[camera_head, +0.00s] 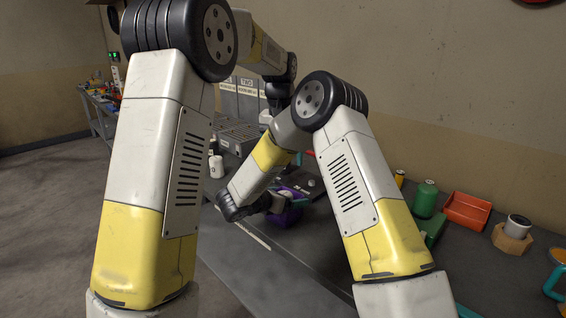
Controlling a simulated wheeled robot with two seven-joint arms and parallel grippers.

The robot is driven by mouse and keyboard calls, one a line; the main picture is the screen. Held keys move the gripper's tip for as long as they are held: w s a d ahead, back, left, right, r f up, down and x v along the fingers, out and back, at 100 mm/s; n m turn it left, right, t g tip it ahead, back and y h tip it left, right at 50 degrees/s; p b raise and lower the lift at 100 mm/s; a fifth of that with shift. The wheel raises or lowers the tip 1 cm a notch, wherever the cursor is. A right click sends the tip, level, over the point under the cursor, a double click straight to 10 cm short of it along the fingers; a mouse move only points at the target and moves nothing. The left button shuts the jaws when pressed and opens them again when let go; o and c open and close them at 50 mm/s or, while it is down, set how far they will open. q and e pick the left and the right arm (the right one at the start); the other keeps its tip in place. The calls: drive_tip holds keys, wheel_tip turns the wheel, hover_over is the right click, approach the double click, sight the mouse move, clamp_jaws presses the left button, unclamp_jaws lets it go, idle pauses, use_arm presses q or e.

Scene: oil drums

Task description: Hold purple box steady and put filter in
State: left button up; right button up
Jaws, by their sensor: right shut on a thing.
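A small purple box (289,218) is on the dark workbench in the middle of the view, partly covered by my right gripper. My right gripper (282,202) reaches in from the left, low at the box, and is shut on it; its fingertips are small and hard to make out. A teal piece shows at the box's right side. I cannot make out the filter for certain. My left arm rises at the left and reaches over toward the back; its gripper is hidden.
On the bench at right are a green canister (426,198), a red tray (467,210) and a white-topped part on a wooden block (512,236). A white bottle (216,166) and grey binders (240,98) are behind. The front of the bench is clear.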

drive_tip(key=o, duration=1.2)
drive_tip(key=shift+o, duration=0.2)
drive_tip(key=shift+a, duration=0.1)
